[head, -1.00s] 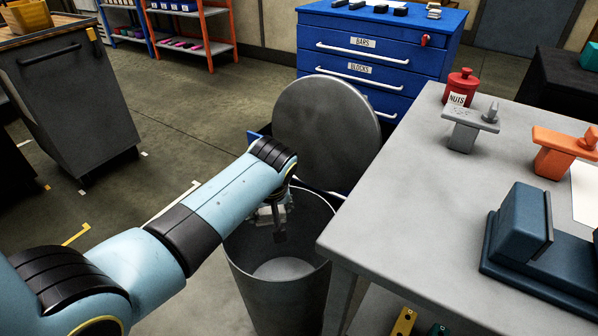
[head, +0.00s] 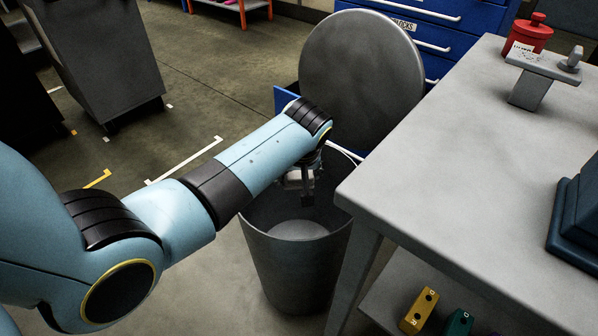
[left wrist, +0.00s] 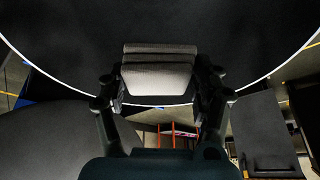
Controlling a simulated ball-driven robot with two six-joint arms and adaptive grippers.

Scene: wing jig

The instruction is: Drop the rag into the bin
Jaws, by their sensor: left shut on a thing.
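The bin (head: 292,268) is a dark grey round can standing on the floor beside the workbench. Its round lid (head: 362,78) stands open at the back. My left gripper (head: 306,192) points down at the bin's mouth, with its fingers within the rim in the head view. It is shut on the rag (left wrist: 158,80), a grey folded piece between the two fingers in the left wrist view. In the head view the rag is small and mostly hidden by the gripper and wrist. My right gripper is not in view.
The grey workbench (head: 440,170) stands close on the bin's right, carrying a red pot (head: 528,36) and a grey stand (head: 535,80). A blue drawer cabinet (head: 455,25) is behind the lid. A dark cabinet (head: 95,60) stands at the far left. Open floor lies between.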

